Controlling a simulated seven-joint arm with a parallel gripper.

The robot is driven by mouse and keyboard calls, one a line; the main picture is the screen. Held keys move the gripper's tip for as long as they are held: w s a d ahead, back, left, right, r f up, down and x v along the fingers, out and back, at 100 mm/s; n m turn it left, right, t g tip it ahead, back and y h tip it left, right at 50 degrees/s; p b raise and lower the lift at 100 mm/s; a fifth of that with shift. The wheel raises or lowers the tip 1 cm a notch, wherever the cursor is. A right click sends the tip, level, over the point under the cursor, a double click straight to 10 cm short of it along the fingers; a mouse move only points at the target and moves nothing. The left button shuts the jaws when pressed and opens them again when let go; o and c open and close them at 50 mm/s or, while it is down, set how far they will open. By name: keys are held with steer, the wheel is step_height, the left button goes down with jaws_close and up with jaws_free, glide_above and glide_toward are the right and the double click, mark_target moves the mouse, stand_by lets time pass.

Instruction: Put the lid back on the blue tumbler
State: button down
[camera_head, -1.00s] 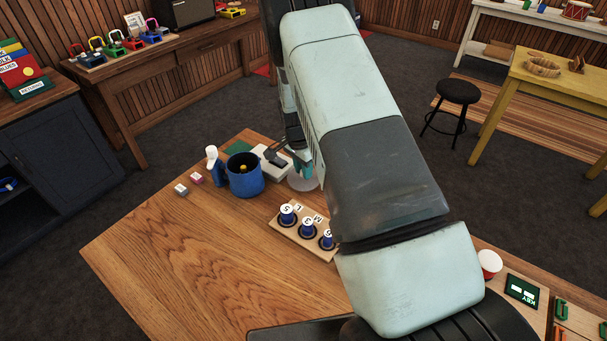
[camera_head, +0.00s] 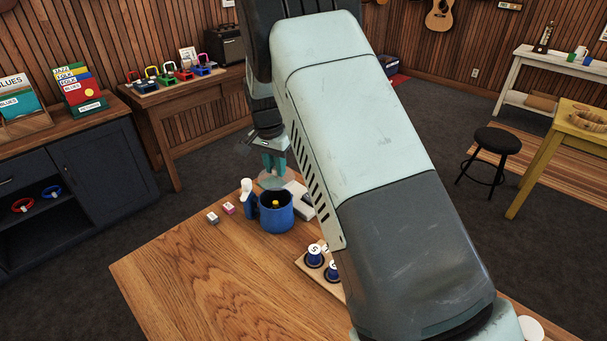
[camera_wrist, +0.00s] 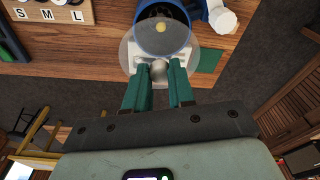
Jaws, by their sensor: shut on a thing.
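The blue tumbler (camera_head: 276,218) stands upright on the wooden table with its top open and a small yellow thing inside. It also shows in the wrist view (camera_wrist: 161,43), partly seen through the lid. The lid is a clear round disc (camera_head: 271,181) with a pale round knob. My gripper (camera_head: 273,166) is shut on the lid's knob; the fingers flank it in the wrist view (camera_wrist: 159,78). The lid is held roughly level, behind and above the tumbler's rim in the head view. It appears clear of the rim, though the exact gap is hard to judge.
A white-and-blue object (camera_head: 247,192) stands close to the tumbler's left. A white block-like item (camera_head: 299,194) lies to its right. Two small labelled blocks (camera_head: 221,212) lie left, and a board with blue pegs (camera_head: 303,262) sits in front. The left tabletop is clear.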

mark_target(273, 178)
steer(key=shift+a, duration=0.35)
steer(key=shift+a+f, duration=0.1)
steer(key=shift+f, duration=2.95)
steer(key=shift+f, duration=0.15)
steer(key=shift+c, duration=2)
jaws_free()
steer(key=shift+r, duration=3.5)
